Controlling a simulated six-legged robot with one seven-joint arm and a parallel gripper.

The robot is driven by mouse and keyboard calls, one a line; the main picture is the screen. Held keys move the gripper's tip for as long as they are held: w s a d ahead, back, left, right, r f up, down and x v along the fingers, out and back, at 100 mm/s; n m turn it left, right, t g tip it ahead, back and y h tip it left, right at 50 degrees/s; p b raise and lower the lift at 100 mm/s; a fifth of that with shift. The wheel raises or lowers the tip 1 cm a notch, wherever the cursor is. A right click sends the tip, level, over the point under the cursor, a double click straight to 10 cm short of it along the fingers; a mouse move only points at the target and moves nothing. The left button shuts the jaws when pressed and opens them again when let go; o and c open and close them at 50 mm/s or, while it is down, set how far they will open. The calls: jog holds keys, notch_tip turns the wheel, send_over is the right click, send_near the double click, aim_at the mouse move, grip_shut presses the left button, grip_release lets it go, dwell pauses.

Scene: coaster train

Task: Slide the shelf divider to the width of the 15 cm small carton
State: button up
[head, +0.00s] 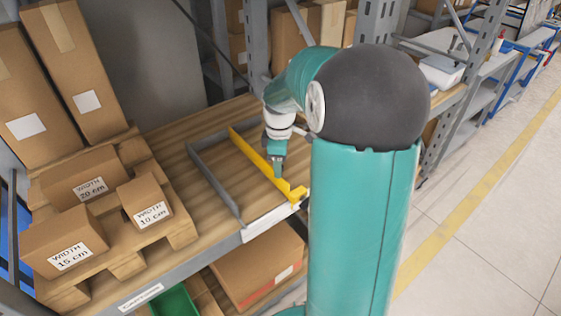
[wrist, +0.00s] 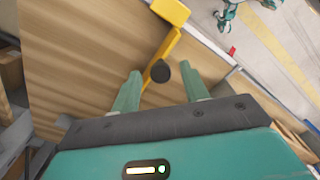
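The yellow shelf divider (head: 250,149) lies along the wooden shelf, to the right of a grey rail (head: 213,183). It also shows in the wrist view (wrist: 169,40), with a dark round knob (wrist: 160,72) beside it. My gripper (head: 278,168) is low over the divider's front part. In the wrist view my gripper (wrist: 160,74) has its fingers apart, on either side of the divider and knob. I see no finger clearly touching either one. The 15 cm carton (head: 62,238) sits at the front left on a small wooden pallet.
A 20 cm carton (head: 80,180) and a 10 cm carton (head: 145,203) share the pallet (head: 180,232). Tall boxes (head: 68,70) stand behind. The shelf between the grey rail and divider is bare. A metal upright (head: 255,45) stands behind my arm.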

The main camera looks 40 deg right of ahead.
notch_tip(320, 180, up, 14)
dwell(0.6)
jog(key=shift+f, duration=0.1)
dwell(0.4)
jog(key=s+a+m+t, duration=0.5)
jog(key=s+a+m, duration=0.4)
jog(key=s+a, duration=0.7)
jog(key=a, duration=0.4)
jog(key=shift+s+a+m+t, duration=0.3)
jog(key=shift+s+a, duration=0.05)
jog(key=shift+a, duration=0.05)
